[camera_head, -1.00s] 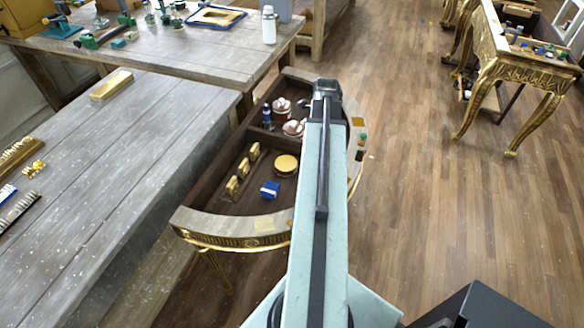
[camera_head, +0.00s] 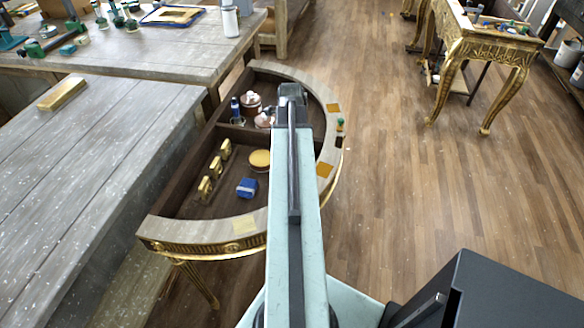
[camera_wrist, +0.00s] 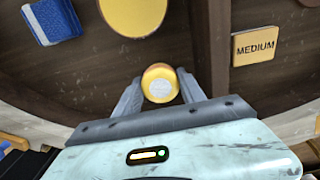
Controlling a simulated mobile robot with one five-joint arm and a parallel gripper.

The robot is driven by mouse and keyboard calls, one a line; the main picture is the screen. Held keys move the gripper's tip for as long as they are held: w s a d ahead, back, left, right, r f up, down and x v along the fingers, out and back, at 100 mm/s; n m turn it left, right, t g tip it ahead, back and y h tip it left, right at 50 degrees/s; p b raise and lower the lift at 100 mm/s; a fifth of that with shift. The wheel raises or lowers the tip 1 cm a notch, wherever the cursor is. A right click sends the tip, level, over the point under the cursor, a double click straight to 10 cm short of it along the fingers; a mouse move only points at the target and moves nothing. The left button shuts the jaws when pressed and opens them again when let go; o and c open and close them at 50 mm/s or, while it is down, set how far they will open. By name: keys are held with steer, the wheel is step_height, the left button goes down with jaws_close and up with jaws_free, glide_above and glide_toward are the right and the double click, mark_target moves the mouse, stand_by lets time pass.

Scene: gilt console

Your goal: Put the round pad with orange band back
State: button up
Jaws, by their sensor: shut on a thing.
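My gripper (camera_wrist: 160,92) is shut on the round pad with orange band (camera_wrist: 160,86). In the wrist view the pad shows a pale grey round face inside a yellow-orange rim, between the two fingers. In the head view my gripper (camera_head: 291,92) is over the half-round gilt console (camera_head: 192,228), and my arm hides the pad. Below the gripper are the console's dark compartments and a wooden divider (camera_wrist: 219,45). A yellow tag reading MEDIUM (camera_wrist: 255,46) lies to the right of the divider in the wrist view.
A round yellow-topped item (camera_head: 260,160), a blue box (camera_head: 247,187) and a row of gold blocks (camera_head: 216,167) occupy the near compartment. Pinkish jars (camera_head: 251,104) and a dark blue bottle (camera_head: 236,108) stand farther back.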

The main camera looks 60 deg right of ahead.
step_height(320, 180, down, 4)
steer(key=b, duration=0.4)
steer(key=shift+s+r, duration=0.1)
steer(key=shift+r, duration=0.15)
steer(key=shift+f, duration=0.2)
steer(key=o, duration=1.2)
steer(key=shift+r, duration=0.1)
step_height(320, 180, up, 12)
steer(key=p, duration=1.2)
steer(key=shift+r+p, duration=0.25)
steer(key=shift+p, duration=0.15)
steer(key=shift+f, duration=0.15)
